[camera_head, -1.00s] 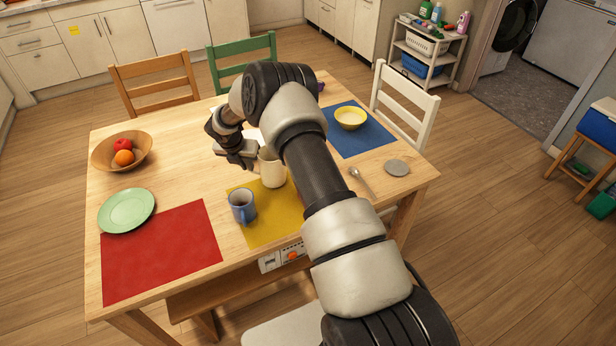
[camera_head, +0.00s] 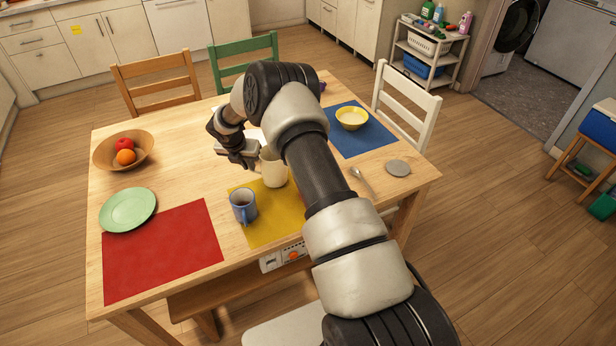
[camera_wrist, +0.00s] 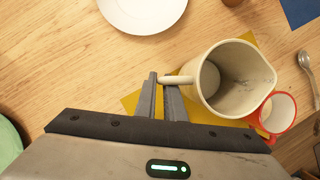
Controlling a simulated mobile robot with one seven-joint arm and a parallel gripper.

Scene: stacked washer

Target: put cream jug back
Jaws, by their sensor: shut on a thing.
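The cream jug (camera_head: 274,170) is upright over the yellow mat (camera_head: 264,220), behind the blue mug (camera_head: 243,205) and partly hidden by my arm in the head view. In the wrist view the jug (camera_wrist: 232,80) shows from above, empty inside, its spout to the right. My gripper (camera_wrist: 161,84) is shut on its handle, at the jug's left side. My gripper also shows in the head view (camera_head: 252,160). I cannot tell whether the jug's base touches the mat.
A red-rimmed cup (camera_wrist: 278,112) is close by the jug's spout. A white plate (camera_wrist: 142,12) lies beyond. A yellow bowl (camera_head: 352,118) stands on the blue mat (camera_head: 366,143). A grey disc (camera_head: 398,168) and a spoon (camera_head: 361,180) lie right.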

